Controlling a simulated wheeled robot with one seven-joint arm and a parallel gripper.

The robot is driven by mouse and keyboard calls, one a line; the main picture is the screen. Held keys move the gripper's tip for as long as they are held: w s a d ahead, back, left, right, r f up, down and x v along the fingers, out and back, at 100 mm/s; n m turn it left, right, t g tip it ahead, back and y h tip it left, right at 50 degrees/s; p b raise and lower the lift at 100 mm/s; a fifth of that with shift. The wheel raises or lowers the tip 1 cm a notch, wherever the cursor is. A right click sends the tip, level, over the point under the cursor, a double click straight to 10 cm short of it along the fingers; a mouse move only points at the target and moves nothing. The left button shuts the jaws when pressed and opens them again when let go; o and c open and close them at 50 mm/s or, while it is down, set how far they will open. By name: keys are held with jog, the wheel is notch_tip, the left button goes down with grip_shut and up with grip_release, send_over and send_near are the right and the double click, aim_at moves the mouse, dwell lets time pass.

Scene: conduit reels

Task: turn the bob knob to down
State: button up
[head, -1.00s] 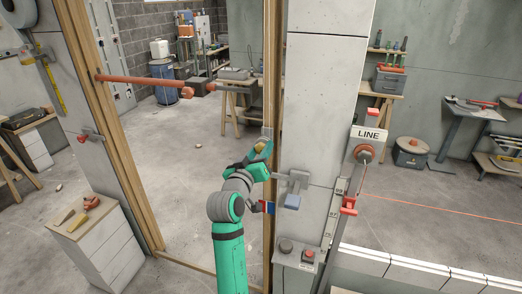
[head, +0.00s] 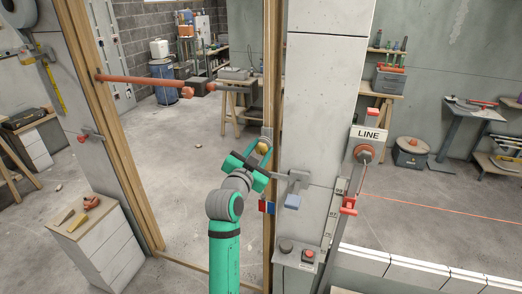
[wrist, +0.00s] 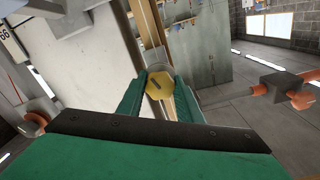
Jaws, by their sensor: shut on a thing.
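The bob knob, a yellow faceted knob (head: 263,147), sits on a small grey plate on the wooden post at the middle of the head view. In the wrist view the knob (wrist: 159,87) shows its face with a short dark slanting mark. My green gripper (head: 259,154) reaches up to it from below left. In the wrist view the two fingers of my gripper (wrist: 159,80) are shut on the knob, one on each side. Part of the knob's sides is hidden by the fingers.
A grey lever bracket (head: 292,182) with a blue end is right of my gripper on the pale pillar (head: 320,110). A red-and-blue piece (head: 266,207) hangs below. The LINE box (head: 369,140) is farther right. An orange bar (head: 140,82) crosses the doorway at left.

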jog(key=shift+f+m, duration=0.1)
jog(key=shift+m, duration=0.8)
jog(key=o, duration=1)
jog(key=shift+o, duration=0.2)
jog(key=v, duration=1.1)
